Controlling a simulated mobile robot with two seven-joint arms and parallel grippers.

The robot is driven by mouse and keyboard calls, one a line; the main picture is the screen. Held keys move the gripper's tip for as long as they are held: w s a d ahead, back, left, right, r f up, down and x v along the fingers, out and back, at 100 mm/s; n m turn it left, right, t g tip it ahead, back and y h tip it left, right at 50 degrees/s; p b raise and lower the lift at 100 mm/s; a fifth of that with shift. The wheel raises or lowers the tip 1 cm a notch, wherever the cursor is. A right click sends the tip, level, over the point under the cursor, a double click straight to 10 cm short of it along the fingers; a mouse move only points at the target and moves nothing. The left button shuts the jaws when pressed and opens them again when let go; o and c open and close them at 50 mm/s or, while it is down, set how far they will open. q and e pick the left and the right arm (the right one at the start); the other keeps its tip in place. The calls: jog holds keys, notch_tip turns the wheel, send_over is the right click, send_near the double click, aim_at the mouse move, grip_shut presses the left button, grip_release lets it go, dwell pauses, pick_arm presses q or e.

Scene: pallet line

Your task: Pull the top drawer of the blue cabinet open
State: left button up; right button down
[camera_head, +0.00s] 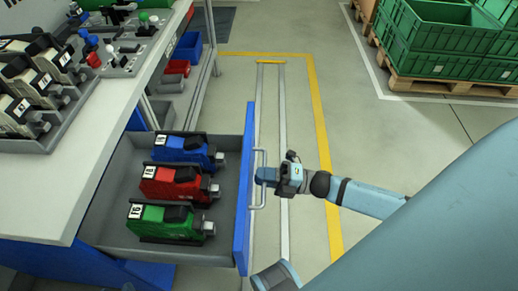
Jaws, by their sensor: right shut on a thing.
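The top drawer (227,165) of the blue cabinet (85,265) stands pulled out from under the worktop, its grey inside open to view. It has a blue front and a pale bar handle (259,195). Blue, red and green devices lie in a row inside it. My right gripper (265,176) is shut on the handle, coming in from the right; its fingertips partly hide the bar. My left gripper does not show.
The worktop (95,165) above the drawer holds grey racks of devices. Blue and red bins (188,46) sit on a shelf behind. Green crates (440,40) stand on a pallet at the back right. The floor right of the drawer is clear, with yellow lines.

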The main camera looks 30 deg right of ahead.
dwell(0.3)
jog(key=c, duration=1.2)
grip_release()
jog(key=p+v, duration=0.1)
jog(key=v, duration=1.3)
